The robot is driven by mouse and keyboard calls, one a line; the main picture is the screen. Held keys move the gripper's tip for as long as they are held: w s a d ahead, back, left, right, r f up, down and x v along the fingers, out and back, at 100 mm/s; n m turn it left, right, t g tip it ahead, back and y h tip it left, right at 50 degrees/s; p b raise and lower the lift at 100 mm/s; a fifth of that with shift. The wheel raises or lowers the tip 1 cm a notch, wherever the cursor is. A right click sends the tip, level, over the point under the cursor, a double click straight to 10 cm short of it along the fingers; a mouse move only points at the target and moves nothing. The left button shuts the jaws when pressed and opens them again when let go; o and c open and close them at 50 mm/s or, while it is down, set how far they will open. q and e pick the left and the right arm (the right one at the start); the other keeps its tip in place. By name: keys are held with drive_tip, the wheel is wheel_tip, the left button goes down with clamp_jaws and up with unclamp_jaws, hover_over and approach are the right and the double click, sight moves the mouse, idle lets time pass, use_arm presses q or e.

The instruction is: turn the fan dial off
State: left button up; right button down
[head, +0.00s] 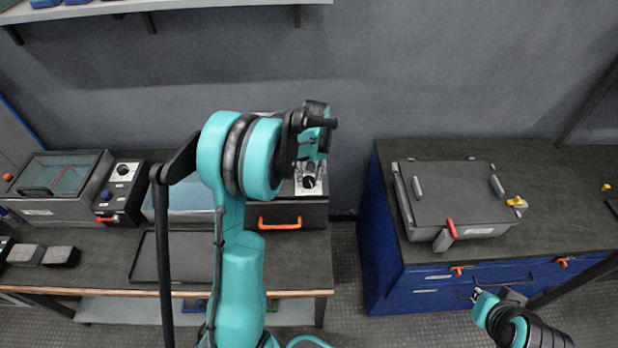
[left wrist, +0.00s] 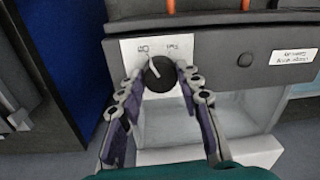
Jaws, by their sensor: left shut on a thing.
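The fan dial is a round black knob (left wrist: 160,74) with a white pointer line, on a white label plate (left wrist: 130,47) in the left wrist view. The pointer tilts toward the upper left label; the lettering is too small to read surely. My left gripper (left wrist: 161,71) has one fingertip on each side of the knob and is shut on it.
A grey lidded case (head: 445,195) with a red lever stands on the blue cabinet (head: 385,255). A floor gap separates it from the left bench. A black tray (head: 147,262) lies at left.

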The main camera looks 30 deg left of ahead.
sight(311, 179)
use_arm(q)
drive_tip(key=shift+n, duration=0.4)
drive_tip(key=o, duration=1.2)
drive_tip(key=shift+c, duration=0.2)
wheel_tip(311, 179, up, 12)
drive_tip(key=shift+w+d, duration=0.25)
drive_tip(key=shift+d, duration=0.05)
